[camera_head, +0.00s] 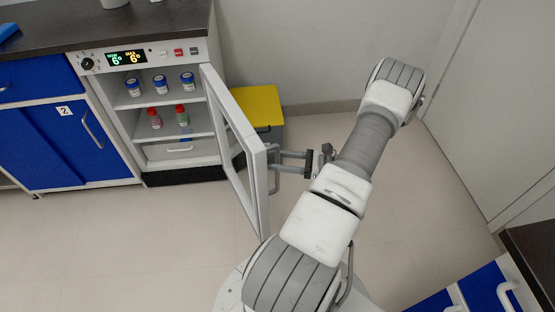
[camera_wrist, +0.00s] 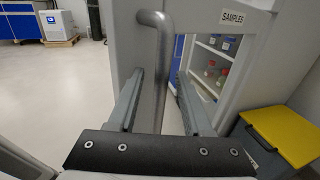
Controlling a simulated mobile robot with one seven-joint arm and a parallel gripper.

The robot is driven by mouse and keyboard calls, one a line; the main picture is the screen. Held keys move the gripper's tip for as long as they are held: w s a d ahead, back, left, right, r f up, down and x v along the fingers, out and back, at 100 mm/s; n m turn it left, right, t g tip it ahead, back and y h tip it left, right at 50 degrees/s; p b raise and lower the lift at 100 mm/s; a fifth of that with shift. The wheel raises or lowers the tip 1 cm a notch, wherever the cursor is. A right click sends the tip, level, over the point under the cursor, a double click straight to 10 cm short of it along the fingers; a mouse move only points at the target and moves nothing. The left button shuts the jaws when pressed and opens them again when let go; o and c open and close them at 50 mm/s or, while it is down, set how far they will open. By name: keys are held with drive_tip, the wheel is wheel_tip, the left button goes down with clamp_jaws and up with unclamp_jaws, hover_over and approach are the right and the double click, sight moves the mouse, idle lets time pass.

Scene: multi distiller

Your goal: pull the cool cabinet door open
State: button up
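The cool cabinet (camera_head: 176,152) stands at the left in the head view with its shelves exposed. Its white-framed door (camera_head: 238,148) is swung wide open, out into the room. The vertical grey door handle (camera_wrist: 158,62) is on the door's outer face; it also shows in the head view (camera_head: 275,180). My gripper (camera_head: 277,161) reaches the handle from the right. In the wrist view my gripper's fingers (camera_wrist: 160,78) stand apart on either side of the handle, with gaps showing. The exact contact lower down is hard to see.
Bottles (camera_head: 160,84) stand on the cabinet shelves. A yellow-topped bin (camera_head: 256,105) stands behind the door, beside the cabinet. Blue cupboards (camera_head: 55,140) are at the left, and blue drawers (camera_head: 480,290) at the lower right. The floor left of the door is clear.

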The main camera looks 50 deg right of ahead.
drive_tip(key=p+v, duration=0.2)
drive_tip(key=v, duration=1.5)
drive_tip(key=shift+s, duration=0.2)
drive_tip(key=shift+d, duration=0.1)
